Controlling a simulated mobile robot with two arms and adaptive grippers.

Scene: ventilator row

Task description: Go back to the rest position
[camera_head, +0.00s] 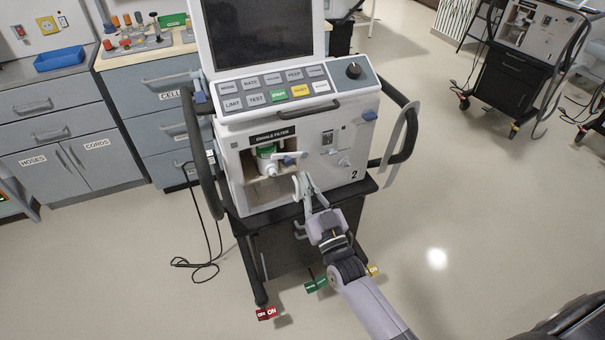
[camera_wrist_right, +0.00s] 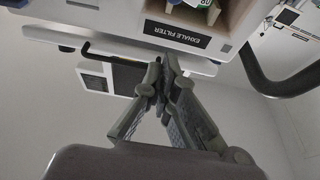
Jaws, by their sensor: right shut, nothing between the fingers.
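The ventilator (camera_head: 285,120), marked 2, stands in the middle of the head view with a dark screen and a row of buttons. In its open bay under the EXHALE FILTER label (camera_head: 274,138) sits a green and white filter (camera_head: 266,155). My right gripper (camera_head: 303,186) is in front of the lower front face, just right of the bay. In the right wrist view its fingers (camera_wrist_right: 166,72) meet at the tips with nothing between them. Whether they touch the ventilator is unclear. My left gripper is not in view.
Black side handles (camera_head: 408,130) stick out from the ventilator. A cable (camera_head: 203,263) lies on the floor at left. Red (camera_head: 267,313) and green (camera_head: 316,284) tags sit at the cart's feet. Drawer cabinets (camera_head: 160,95) stand at left.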

